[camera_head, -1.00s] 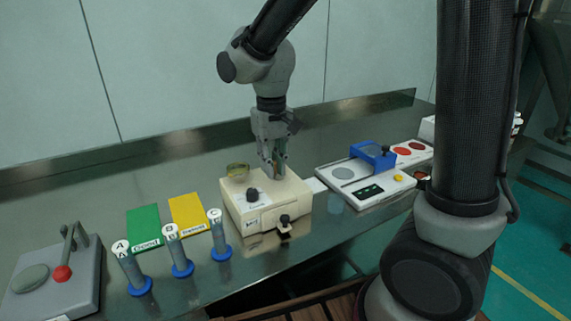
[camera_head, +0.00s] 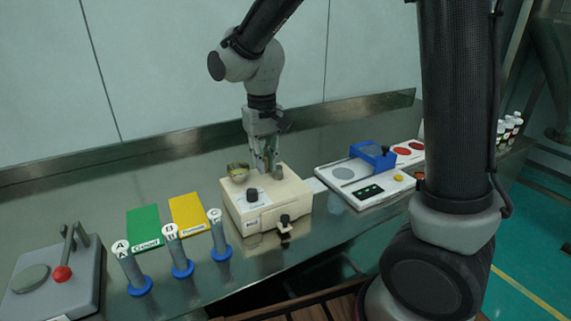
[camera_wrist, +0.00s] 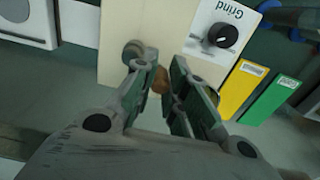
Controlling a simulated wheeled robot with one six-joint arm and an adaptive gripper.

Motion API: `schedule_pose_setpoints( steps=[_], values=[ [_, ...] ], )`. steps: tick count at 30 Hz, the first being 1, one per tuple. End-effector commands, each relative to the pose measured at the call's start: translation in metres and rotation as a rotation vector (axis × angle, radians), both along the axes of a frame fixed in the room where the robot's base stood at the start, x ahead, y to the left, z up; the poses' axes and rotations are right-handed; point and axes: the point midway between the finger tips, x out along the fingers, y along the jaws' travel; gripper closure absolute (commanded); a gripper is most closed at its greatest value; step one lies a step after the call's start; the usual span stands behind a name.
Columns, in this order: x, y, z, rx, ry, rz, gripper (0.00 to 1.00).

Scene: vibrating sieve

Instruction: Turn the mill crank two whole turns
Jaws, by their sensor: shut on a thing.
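The mill is a cream box (camera_head: 290,196) on the steel bench, with a black knob on top. In the wrist view its pale top (camera_wrist: 115,25) and white panel marked "Grind" (camera_wrist: 212,32) show. A short grey post (camera_head: 278,173) stands on its top, just right of my gripper. My gripper (camera_head: 265,165) points down over the back of the mill top. In the wrist view my gripper (camera_wrist: 163,72) is shut on the brownish crank handle (camera_wrist: 160,82), beside the round post end (camera_wrist: 133,50). The crank arm is mostly hidden by the fingers.
A small greenish bowl (camera_head: 238,172) sits close left of my gripper. A white scale (camera_head: 345,186) with a blue part stands right. Green (camera_head: 145,227) and yellow (camera_head: 187,212) cards, blue-based cylinders (camera_head: 178,258) and a grey lever press (camera_head: 60,285) are left.

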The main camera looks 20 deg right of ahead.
Motion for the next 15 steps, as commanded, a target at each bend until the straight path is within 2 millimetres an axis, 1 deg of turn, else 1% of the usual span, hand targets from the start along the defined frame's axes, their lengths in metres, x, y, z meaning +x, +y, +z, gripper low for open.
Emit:
schedule_pose_setpoints(
  steps=[9,15],
  values=[
    [-0.0016,-0.0024,-0.0025,-0.006,0.009,-0.001,0.97],
    [0.0055,-0.004,-0.0028,-0.007,0.01,-0.002,0.97]
  ],
)
